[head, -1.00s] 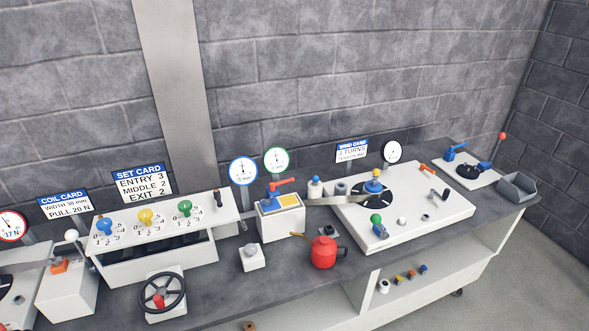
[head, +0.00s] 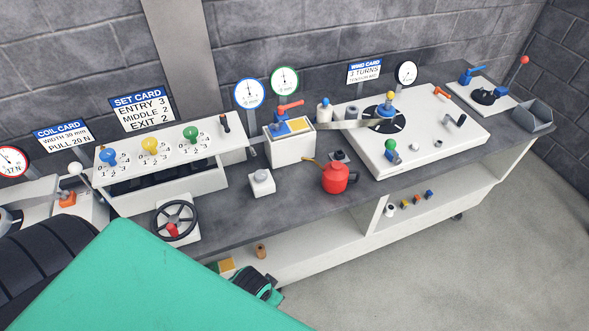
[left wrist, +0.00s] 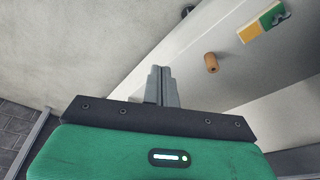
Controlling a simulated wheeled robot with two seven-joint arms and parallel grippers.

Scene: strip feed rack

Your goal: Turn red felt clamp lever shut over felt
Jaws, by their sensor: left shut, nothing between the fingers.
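The red felt clamp lever (head: 290,105) sits on a blue clamp on top of a white box (head: 288,147), behind the middle of the bench. It points to the right in the head view. The yellow felt pad (head: 299,124) lies beside the blue clamp on the box top. My left gripper shows in the left wrist view (left wrist: 160,80), its two grey fingers shut together and empty. It is low in front of the bench, well away from the lever. My right gripper is not in view.
A red oil can (head: 337,178) and a small white block (head: 262,182) stand in front of the clamp box. A black handwheel (head: 174,220) is to the left. A brown roll (left wrist: 211,62) and a yellow-green block (left wrist: 263,22) lie on the lower shelf.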

